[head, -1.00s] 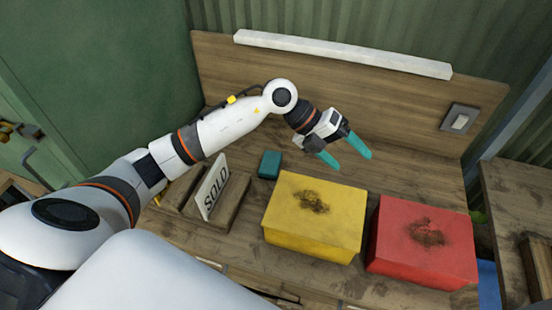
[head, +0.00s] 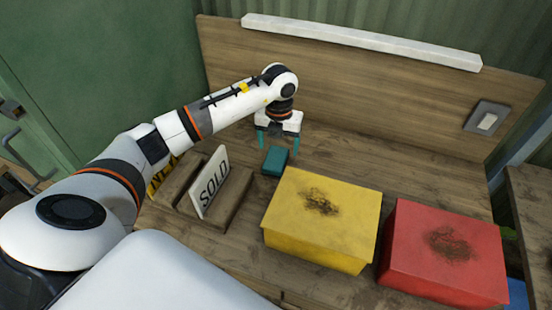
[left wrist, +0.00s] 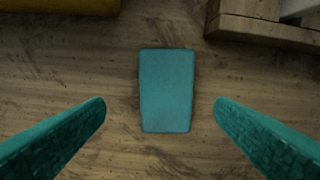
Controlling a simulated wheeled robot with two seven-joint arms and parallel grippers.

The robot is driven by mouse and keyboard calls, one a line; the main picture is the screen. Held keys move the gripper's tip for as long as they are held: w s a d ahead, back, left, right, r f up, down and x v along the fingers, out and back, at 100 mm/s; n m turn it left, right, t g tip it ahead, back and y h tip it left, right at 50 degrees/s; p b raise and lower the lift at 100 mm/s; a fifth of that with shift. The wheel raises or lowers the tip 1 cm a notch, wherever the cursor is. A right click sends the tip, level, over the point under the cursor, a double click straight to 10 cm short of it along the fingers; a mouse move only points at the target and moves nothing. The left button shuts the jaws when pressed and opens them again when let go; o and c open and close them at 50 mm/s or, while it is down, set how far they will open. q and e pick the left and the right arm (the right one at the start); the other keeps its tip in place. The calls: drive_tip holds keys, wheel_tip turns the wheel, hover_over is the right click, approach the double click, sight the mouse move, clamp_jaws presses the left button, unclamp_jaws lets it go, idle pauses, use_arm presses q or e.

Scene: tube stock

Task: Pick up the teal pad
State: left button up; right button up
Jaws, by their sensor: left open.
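The teal pad (head: 275,161) lies on the wooden bench, behind the yellow box and to the right of the SOLD sign. In the left wrist view the pad (left wrist: 167,90) lies between and ahead of the fingertips, clear of both. My left gripper (head: 278,144) points down above the bench, just behind the pad in the head view. Its teal fingers (left wrist: 160,108) are spread wide with nothing between them. My right gripper is in neither view.
A yellow box (head: 322,210) and a red box (head: 443,248), both with dark smudges on top, stand at the front right. A SOLD sign (head: 212,182) stands in a wooden holder (head: 232,205) at left. The bench behind the boxes is clear.

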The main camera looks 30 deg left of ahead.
sight(276, 158)
use_arm(q)
drive_tip(key=f, duration=0.1)
drive_tip(key=f+p, duration=0.1)
drive_tip(key=f, duration=0.1)
drive_tip(key=f+p, duration=0.1)
drive_tip(key=shift+s+a+f, duration=0.15)
drive_tip(key=shift+a+f, duration=0.2)
drive_tip(key=shift+f, duration=0.5)
drive_tip(key=c, duration=1.1)
wheel_tip(276, 158, up, 9)
drive_tip(key=shift+f+b, duration=0.1)
drive_tip(key=shift+b, duration=1.05)
drive_tip(key=shift+r, duration=0.65)
drive_tip(key=o, duration=0.5)
drive_tip(key=shift+c, duration=0.2)
drive_tip(key=c, duration=0.3)
drive_tip(key=shift+c, duration=0.2)
